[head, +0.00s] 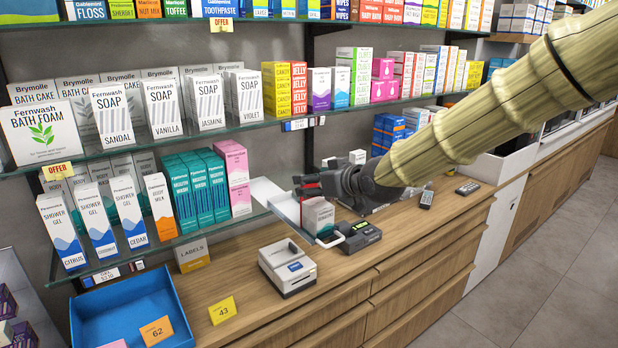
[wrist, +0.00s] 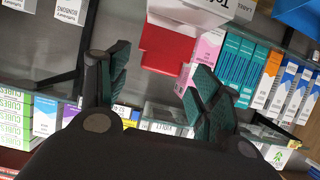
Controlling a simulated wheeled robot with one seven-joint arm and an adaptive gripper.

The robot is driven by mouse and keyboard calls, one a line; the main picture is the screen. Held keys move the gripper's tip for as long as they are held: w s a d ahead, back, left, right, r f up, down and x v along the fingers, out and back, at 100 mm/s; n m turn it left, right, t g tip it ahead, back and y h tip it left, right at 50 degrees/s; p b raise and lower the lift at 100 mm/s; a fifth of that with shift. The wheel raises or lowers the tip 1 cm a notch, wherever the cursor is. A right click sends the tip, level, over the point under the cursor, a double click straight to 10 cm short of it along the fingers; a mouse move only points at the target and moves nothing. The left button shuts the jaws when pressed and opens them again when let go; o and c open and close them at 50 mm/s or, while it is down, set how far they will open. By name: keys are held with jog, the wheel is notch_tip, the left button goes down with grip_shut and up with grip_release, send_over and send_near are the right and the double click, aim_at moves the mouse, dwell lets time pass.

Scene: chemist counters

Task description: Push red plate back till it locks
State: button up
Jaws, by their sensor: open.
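The red plate (wrist: 168,50) shows in the wrist view just ahead of and between my fingers, facing a white box with dark lettering (wrist: 190,12). Whether a finger touches the plate, I cannot tell.
Pink boxes (head: 235,163) and teal mouthwash boxes (head: 202,181) stand close to the left. A label printer (head: 287,267) and a black card terminal (head: 357,237) sit on the wooden counter in front.

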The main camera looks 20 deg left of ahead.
jog(key=shift+p+x, duration=0.35)
jog(key=shift+x, duration=1.2)
jog(key=shift+c, duration=0.4)
